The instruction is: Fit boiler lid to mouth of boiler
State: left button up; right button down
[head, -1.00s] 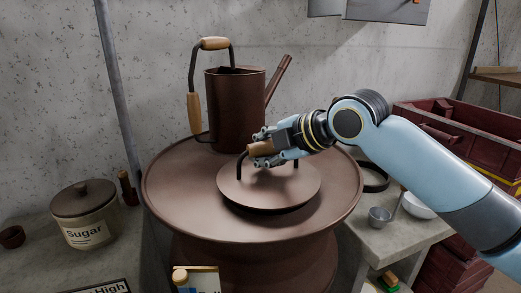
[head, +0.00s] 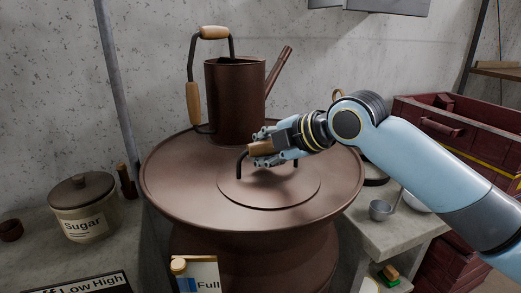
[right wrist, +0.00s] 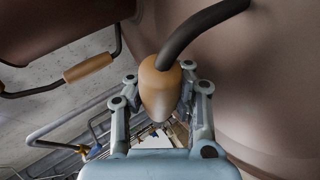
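The boiler lid (head: 250,190) is a brown disc with a dark bracket and a wooden handle. It lies flat on the brown boiler top (head: 175,195), at its middle, and appears level with little or no gap beneath. The boiler mouth is hidden under the lid. My right gripper (head: 268,147) is shut around the lid's wooden handle, coming in from the right. In the right wrist view the fingers (right wrist: 160,92) sit on both sides of the wooden grip (right wrist: 160,85). My left gripper is not in view.
A brown watering can (head: 235,100) with wooden grips stands on the back of the boiler top. A sugar jar (head: 84,208) stands at left. A metal cup (head: 380,210) sits on the right counter by dark red crates (head: 455,135). A label card (head: 205,275) is in front.

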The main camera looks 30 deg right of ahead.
jog(key=c, duration=1.2)
grip_release()
jog(key=shift+s+f, duration=0.1)
jog(key=v, duration=0.6)
jog(key=shift+s+d, duration=0.1)
jog(key=shift+d, duration=0.05)
jog(key=shift+s+r, duration=0.45)
jog(key=shift+s, duration=0.1)
